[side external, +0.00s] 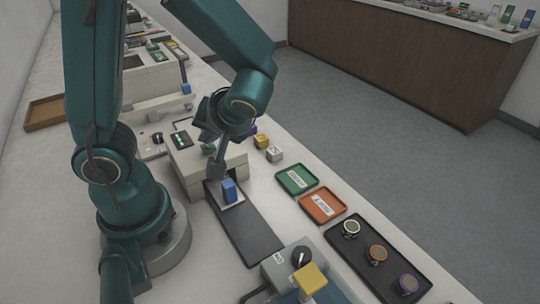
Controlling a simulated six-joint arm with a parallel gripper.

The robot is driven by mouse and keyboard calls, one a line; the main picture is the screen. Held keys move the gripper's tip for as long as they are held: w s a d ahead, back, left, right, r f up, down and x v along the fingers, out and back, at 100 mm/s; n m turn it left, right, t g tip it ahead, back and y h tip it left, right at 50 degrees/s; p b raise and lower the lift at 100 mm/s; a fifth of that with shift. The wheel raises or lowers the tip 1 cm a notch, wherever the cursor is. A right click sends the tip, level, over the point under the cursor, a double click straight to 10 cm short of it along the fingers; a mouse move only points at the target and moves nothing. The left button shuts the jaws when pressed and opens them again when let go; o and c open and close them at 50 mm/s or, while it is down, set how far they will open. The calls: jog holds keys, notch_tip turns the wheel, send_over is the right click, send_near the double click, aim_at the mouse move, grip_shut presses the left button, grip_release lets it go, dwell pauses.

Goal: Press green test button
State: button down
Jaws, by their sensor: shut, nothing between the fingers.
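My gripper (218,172) points down at the front of a cream press housing (196,178). It is shut and holds nothing visible. A small green spot (208,149) shows on the housing's top, close beside the gripper; it may be the green test button, but it is too small to be sure, and I cannot tell whether they touch. A dark panel with green markings (181,139) is on the housing's upper left. A blue block (229,188) sits on a white plate in front of the housing, just below and right of the gripper.
A dark slide track (249,232) runs toward the front. Green (281,181) and orange (331,218) trays lie right of it. A black tray (393,266) holds three round parts. Yellow and white cubes sit behind.

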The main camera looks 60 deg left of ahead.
aim_at(209, 149)
jog(key=shift+f, duration=0.4)
jog(key=shift+r, duration=0.2)
dwell(0.5)
jog(key=shift+r, duration=0.75)
jog(key=shift+r, duration=2.5)
